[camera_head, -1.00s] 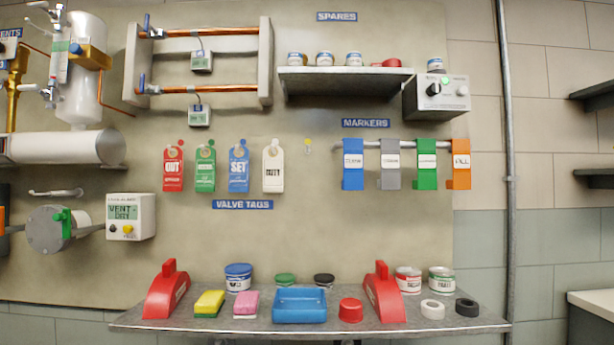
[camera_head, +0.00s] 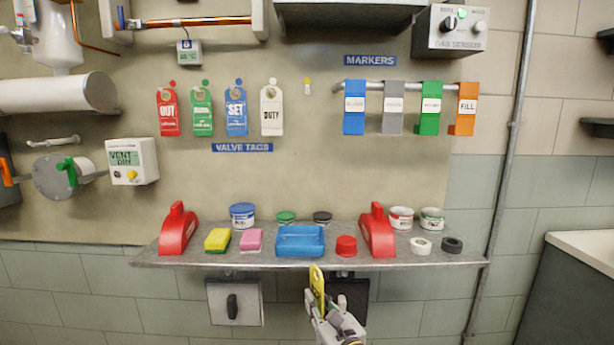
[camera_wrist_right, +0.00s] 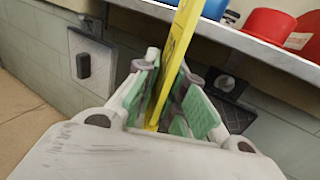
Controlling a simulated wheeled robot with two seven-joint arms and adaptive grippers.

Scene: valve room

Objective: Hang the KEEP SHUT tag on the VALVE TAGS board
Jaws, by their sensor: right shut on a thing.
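My right gripper (camera_head: 326,308) is shut on a yellow tag (camera_head: 317,285), which stands up from the jaws below the front edge of the shelf. In the right wrist view the yellow tag (camera_wrist_right: 178,55) is between the green finger pads (camera_wrist_right: 165,98); its lettering cannot be read. The VALVE TAGS board is marked by a blue label (camera_head: 242,147). Above it hang a red tag (camera_head: 168,112), a green tag (camera_head: 202,112), a blue tag (camera_head: 236,112) and a white tag (camera_head: 271,111). To their right is a bare yellow peg (camera_head: 308,84). My left gripper is not in view.
The shelf (camera_head: 200,260) holds red holders, tins, sponges, a blue tray (camera_head: 300,241) and tape rolls. Marker strips hang from a rail (camera_head: 410,87) at the right. Two switch boxes, one a grey box (camera_head: 234,303), sit under the shelf. The wall around the yellow peg is clear.

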